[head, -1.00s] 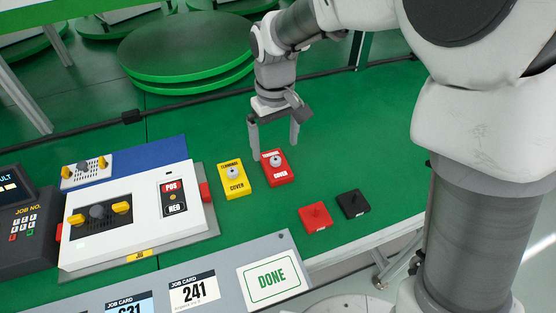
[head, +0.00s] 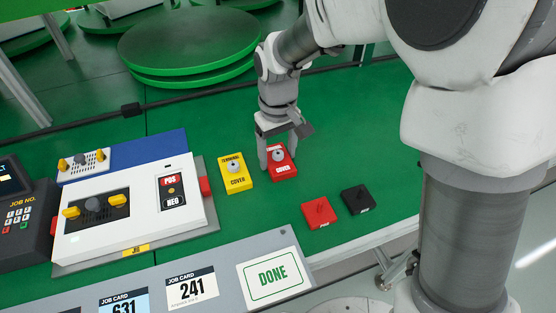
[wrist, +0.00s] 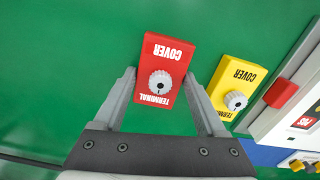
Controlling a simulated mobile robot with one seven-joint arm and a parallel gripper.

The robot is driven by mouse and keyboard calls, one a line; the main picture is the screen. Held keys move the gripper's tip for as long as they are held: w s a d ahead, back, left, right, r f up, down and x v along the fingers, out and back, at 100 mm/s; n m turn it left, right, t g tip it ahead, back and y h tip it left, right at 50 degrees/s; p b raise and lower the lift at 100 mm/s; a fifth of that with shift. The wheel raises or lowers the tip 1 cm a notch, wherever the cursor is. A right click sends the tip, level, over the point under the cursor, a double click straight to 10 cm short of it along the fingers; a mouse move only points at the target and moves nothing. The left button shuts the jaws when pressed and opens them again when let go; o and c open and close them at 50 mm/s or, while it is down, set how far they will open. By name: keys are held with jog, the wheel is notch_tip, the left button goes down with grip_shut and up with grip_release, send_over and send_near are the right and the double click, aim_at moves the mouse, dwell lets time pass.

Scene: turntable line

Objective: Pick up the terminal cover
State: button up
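A red terminal cover (head: 284,173), a block with a grey-white knob on top, lies on the green table; it also shows in the wrist view (wrist: 165,67). A yellow terminal cover (head: 237,184) with a similar knob lies just left of it in the head view and to its right in the wrist view (wrist: 240,75). My gripper (head: 279,165) is open over the red cover, with one finger on each side of it.
A red block (head: 319,213) and a black block (head: 356,199) lie to the right, near the table edge. A white unit with POS/NEG markings (head: 130,238) stands left of the yellow cover. A grey panel with job cards and a DONE pad (head: 273,275) is in front.

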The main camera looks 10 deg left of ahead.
jog(key=c, duration=0.6)
jog(key=shift+o, duration=0.2)
jog(key=shift+r, duration=0.15)
